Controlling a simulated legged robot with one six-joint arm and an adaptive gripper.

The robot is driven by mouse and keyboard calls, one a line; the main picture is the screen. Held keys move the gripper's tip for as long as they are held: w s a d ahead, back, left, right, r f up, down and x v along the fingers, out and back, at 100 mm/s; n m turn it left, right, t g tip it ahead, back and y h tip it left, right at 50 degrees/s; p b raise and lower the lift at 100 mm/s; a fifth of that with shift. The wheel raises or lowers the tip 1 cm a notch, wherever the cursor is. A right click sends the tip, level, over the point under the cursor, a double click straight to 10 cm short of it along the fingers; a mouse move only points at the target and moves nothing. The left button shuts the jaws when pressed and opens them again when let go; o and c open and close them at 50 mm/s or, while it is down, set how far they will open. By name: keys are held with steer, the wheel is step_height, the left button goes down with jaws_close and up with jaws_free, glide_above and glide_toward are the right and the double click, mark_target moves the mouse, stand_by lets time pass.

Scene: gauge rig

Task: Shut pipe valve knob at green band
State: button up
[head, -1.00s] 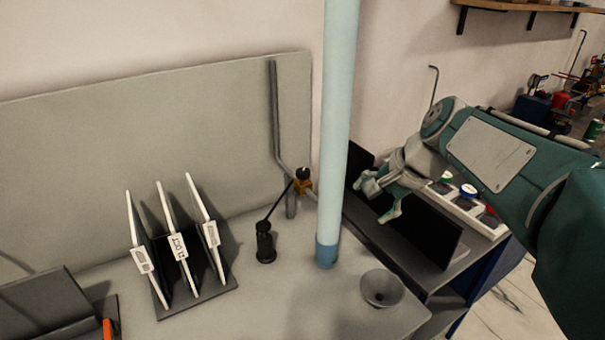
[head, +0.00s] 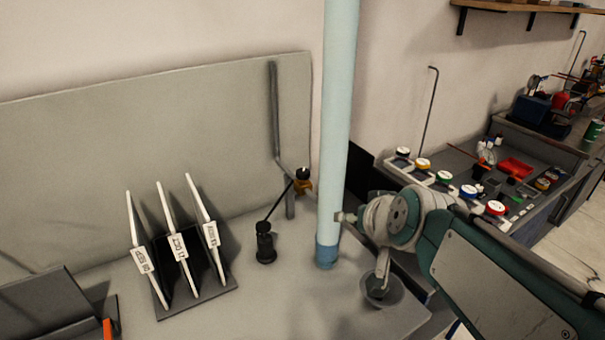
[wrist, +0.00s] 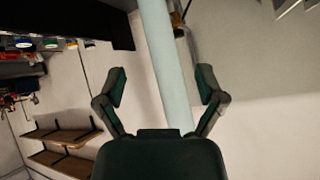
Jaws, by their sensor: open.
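A brass-orange valve with a black knob (head: 303,174) sits on the bent grey pipe (head: 277,120), left of the light blue post (head: 338,120). I cannot make out a green band on it. In the wrist view, an orange-brown bit of the valve (wrist: 176,18) shows at the top, beside the post (wrist: 163,60). My gripper (head: 362,250) is open and empty, right of the post and lower than the valve. One finger overlaps the post's right edge; I cannot tell whether it touches. In the wrist view, the post runs between the spread fingers (wrist: 162,80).
A rack of white-edged plates (head: 178,245) and a black lever stand (head: 265,245) are on the grey table (head: 230,315). A grey funnel (head: 395,297) lies below my gripper. Several coloured round-capped parts (head: 469,191) line the right bench.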

mark_target(299, 177)
steer(key=w+a+m+t+h, duration=0.1)
steer(key=w+a+t, duration=0.2)
steer(key=w+a, duration=0.35)
steer(key=w+a+m+t, duration=0.1)
steer(key=w+a+t, duration=0.25)
steer(key=w, duration=0.65)
steer(key=w+a+f+m+h, duration=0.35)
steer(key=a+f+h, duration=0.25)
steer(key=f+h, duration=0.45)
steer(key=shift+y, duration=0.35)
steer(key=x, duration=1)
steer(key=shift+w+f, duration=0.15)
steer(key=shift+w, duration=0.05)
steer(key=shift+c, duration=0.3)
steer(key=c, duration=1.1)
